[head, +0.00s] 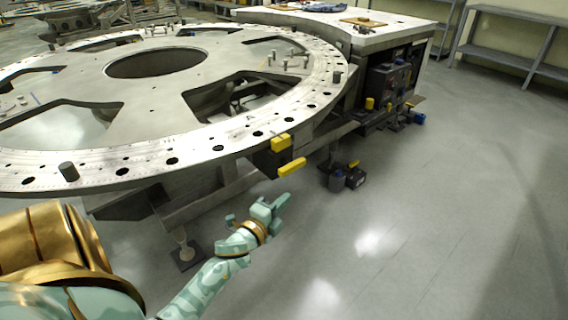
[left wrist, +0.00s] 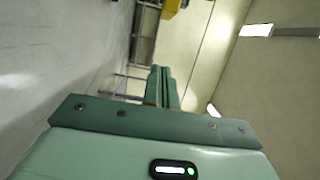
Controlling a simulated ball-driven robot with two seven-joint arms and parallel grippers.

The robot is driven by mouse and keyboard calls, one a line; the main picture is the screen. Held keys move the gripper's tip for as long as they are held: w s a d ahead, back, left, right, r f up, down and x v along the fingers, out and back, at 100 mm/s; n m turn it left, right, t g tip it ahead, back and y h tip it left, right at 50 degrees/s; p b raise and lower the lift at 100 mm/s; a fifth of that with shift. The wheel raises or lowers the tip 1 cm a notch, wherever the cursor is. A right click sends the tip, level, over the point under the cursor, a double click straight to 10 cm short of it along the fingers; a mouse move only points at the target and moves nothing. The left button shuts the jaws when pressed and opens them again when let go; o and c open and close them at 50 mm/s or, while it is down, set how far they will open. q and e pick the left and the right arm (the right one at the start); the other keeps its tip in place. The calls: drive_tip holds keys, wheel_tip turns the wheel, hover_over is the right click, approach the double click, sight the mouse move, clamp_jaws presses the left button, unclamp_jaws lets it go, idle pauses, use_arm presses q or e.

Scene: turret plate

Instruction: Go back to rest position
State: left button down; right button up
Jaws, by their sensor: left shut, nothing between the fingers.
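My left gripper (head: 272,207) is at the lower middle of the head view, in front of the near edge of the large round turret plate (head: 140,165). It is apart from the plate and holds nothing. In the left wrist view its two fingers (left wrist: 161,88) lie together, shut, with nothing between them. My right gripper is in neither view.
Yellow blocks (head: 291,167) stick out at the plate's near right edge, close above my left gripper. Grey shelves (head: 515,50) stand at the back right. The floor (head: 430,220) at right is clear.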

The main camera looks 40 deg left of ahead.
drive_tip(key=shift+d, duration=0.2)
